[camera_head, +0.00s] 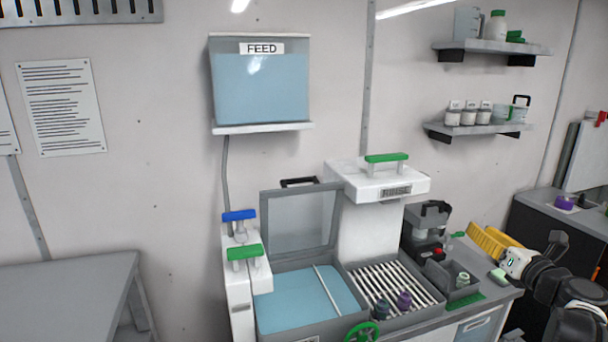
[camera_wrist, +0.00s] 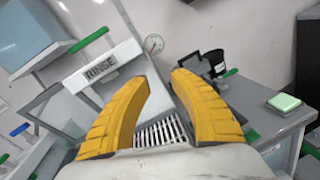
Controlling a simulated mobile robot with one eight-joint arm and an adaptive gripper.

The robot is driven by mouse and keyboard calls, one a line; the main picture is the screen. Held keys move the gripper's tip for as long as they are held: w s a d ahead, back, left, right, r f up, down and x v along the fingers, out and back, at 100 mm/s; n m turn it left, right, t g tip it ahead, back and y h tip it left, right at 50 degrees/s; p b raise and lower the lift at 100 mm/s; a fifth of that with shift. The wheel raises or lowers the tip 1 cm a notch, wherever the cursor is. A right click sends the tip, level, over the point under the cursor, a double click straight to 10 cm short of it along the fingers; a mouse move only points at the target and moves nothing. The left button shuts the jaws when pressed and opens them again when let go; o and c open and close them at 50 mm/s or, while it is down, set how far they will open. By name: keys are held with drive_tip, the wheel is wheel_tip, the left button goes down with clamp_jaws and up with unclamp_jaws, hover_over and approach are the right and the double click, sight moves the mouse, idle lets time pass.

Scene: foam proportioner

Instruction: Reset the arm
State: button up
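My gripper shows in the wrist view as two yellow ridged fingers (camera_wrist: 161,95) that stand well apart with nothing between them. In the head view the yellow fingers (camera_head: 490,243) are at the right, at the end of my white and black arm, near the back right of the proportioner bench. The fingers appear above the bench's right part, beside the grey and black device (camera_head: 425,232). I cannot tell from these views whether they touch anything.
The bench holds an open-lidded blue basin (camera_head: 300,303), a slatted rack (camera_head: 385,280) with small bottles, a green handwheel (camera_head: 362,332) and a rinse unit (camera_head: 378,182). A FEED tank (camera_head: 262,88) and shelves (camera_head: 480,128) hang on the wall. A bare grey table (camera_head: 60,290) stands left.

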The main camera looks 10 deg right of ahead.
drive_tip(key=a+r+m+g+h, duration=0.1)
drive_tip(key=a+r+m+h, duration=0.8)
drive_tip(key=m, duration=1)
drive_tip(key=s+a+f+m+g+y, duration=0.4)
drive_tip(key=s+a+f, duration=0.4)
drive_tip(key=a, duration=0.5)
drive_tip(key=s+a+f+m+g+y, duration=0.5)
drive_tip(key=s+a+f+m, duration=0.3)
drive_tip(key=a, duration=0.5)
drive_tip(key=shift+s+a+f+m+y, duration=0.3)
drive_tip(key=shift+s+a+f+y, duration=0.1)
drive_tip(key=shift+f, duration=0.5)
